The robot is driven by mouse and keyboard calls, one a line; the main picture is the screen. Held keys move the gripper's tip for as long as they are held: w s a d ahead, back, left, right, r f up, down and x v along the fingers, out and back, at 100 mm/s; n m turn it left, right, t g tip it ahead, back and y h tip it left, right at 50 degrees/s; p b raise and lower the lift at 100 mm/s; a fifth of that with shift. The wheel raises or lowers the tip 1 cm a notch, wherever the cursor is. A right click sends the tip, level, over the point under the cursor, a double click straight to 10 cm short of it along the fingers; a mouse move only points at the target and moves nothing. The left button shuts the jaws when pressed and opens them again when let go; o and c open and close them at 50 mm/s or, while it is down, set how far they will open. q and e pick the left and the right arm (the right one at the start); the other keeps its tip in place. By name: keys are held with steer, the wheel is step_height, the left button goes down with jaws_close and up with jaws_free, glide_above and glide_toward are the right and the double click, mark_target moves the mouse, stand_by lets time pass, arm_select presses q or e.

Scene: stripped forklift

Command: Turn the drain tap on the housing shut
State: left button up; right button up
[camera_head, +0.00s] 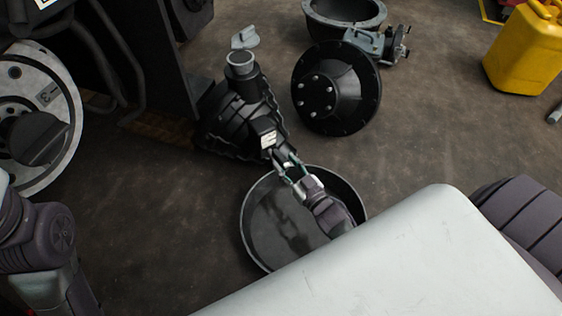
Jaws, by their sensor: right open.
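The black housing (234,112) stands on the floor left of centre, with a light grey round neck on top. A small black-and-white fitting (267,136) sits on its lower right side, where the drain tap would be; I cannot make out its handle position. My right gripper (282,160) is open, its fingers pointing up-left close to this fitting. I cannot tell whether they touch it. My right wrist hangs over the round dark drain pan (251,222). Part of my left arm shows at the lower left, with its gripper out of view.
A black bolted hub (335,90) lies right of the housing, with an open round casting (345,14) behind it. A yellow canister (526,50) stands at the far right. A white wheel (62,105) and dark forklift frame (160,60) bound the left.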

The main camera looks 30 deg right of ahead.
mark_target(274, 150)
steer(key=shift+w+a+b, duration=0.15)
steer(key=shift+w+b, duration=0.25)
steer(key=shift+w, duration=1.1)
steer(key=shift+c, duration=0.2)
jaws_close()
